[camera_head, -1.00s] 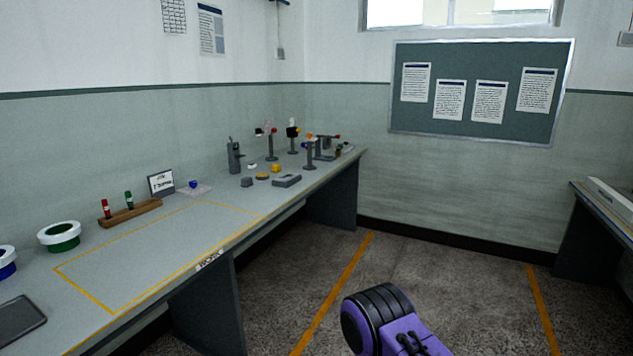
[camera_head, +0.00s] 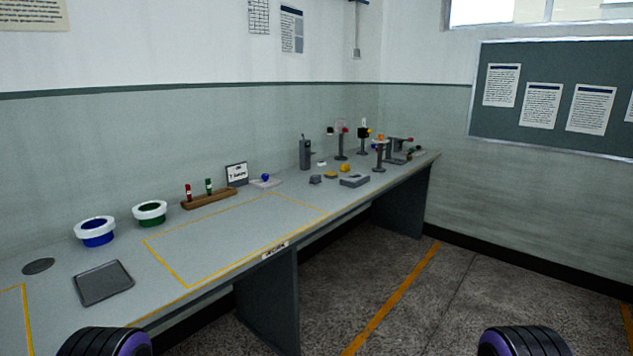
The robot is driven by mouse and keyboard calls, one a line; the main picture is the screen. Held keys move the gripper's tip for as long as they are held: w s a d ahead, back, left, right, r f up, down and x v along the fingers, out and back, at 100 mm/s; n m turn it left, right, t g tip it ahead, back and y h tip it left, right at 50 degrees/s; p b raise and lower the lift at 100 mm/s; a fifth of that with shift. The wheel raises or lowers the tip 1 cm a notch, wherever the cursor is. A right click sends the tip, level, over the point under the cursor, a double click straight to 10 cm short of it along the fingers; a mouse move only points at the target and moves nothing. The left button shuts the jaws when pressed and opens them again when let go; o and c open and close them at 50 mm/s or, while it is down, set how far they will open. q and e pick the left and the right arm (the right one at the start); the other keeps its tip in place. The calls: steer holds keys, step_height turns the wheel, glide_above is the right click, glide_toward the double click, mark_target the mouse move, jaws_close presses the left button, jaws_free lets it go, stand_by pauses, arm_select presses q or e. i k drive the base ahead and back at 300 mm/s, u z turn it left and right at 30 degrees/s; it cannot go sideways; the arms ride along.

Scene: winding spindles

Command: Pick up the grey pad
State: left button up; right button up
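Several grey things lie on the long grey table, and I cannot tell for sure which is the grey pad. A small dark grey piece (camera_head: 315,179) lies toward the far end, beside a larger grey block (camera_head: 354,181). A flat dark grey tray-like plate (camera_head: 103,283) and a thin dark round disc (camera_head: 38,266) lie at the near left. Neither of my grippers is in view; only dark and purple parts of my arms show at the bottom edge, apart from the table's objects.
The table (camera_head: 225,262) has an empty yellow-outlined area. White-rimmed blue (camera_head: 95,231) and green (camera_head: 150,213) bowls, a wooden rack (camera_head: 208,199) and a small sign (camera_head: 236,174) stand behind it. Several small stands (camera_head: 379,155) crowd the far end. Floor at right is clear.

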mark_target(315, 179)
steer(key=z, duration=1.3)
steer(key=i, duration=3.8)
steer(key=u, duration=2.55)
